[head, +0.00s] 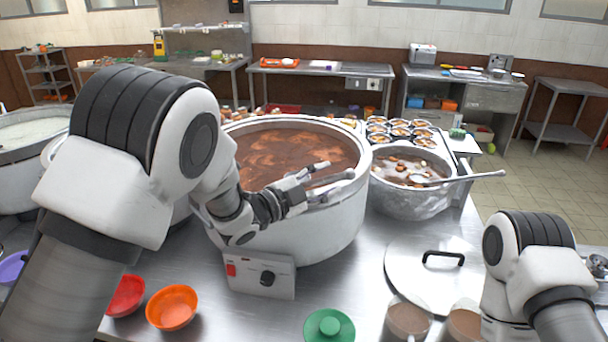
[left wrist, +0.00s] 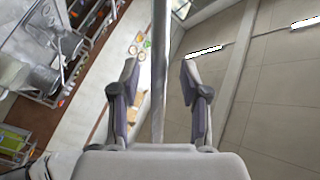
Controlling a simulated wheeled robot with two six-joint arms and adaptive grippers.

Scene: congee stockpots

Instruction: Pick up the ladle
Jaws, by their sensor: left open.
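The metal ladle (head: 462,178) rests in the smaller pot (head: 412,201) of brown soup. Its bowl end is in the soup and its long handle sticks out over the rim to the right. My left gripper (head: 337,173) is open above the right rim of the large pot (head: 330,232), left of the ladle and apart from it. In the left wrist view its two fingers (left wrist: 158,82) stand apart. A thin grey bar shows between them; I cannot tell whether it is the ladle handle. My right gripper is out of view.
A lid (head: 432,275) with a black handle lies on the steel counter at front right. Orange (head: 172,307) and red (head: 126,296) bowls and a green lid (head: 329,327) sit in front. Several filled bowls (head: 400,128) stand behind the smaller pot.

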